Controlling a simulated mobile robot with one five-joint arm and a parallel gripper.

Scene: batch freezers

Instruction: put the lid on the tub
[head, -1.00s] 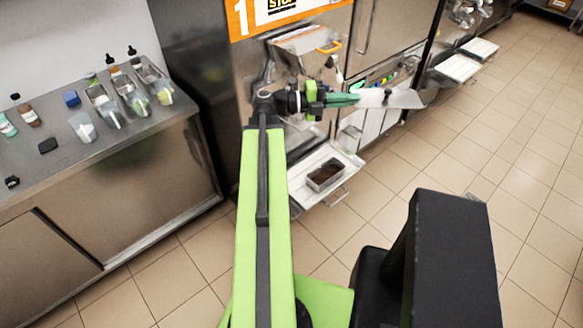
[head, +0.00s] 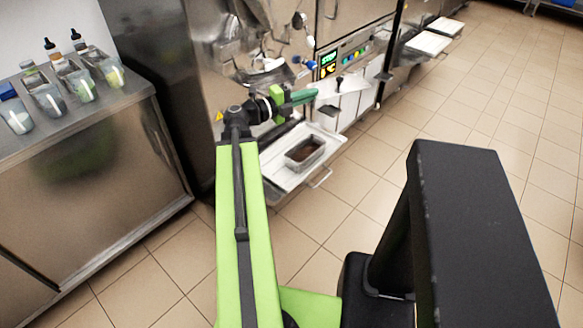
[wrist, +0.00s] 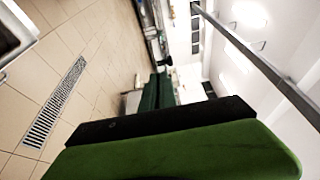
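The tub (head: 309,161) is a small grey rectangular metal pan with brown contents. It stands uncovered on a white shelf (head: 270,172) at the front of a steel machine. My gripper (head: 312,94) has green fingers and is above and behind the tub in the head view, clear of it. The fingers look shut on the edge of a flat, pale lid (head: 352,87) with a black knob, which sticks out to the right. In the wrist view the green fingers (wrist: 157,92) show close together, with a small dark knob beyond; most of the lid is hidden there.
A steel counter (head: 75,135) with several clear containers and dropper bottles is at left. The machine's control panel (head: 328,62) is behind my gripper. More white shelves (head: 428,42) project further right. The tiled floor at right is open; a floor drain (wrist: 55,103) shows in the wrist view.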

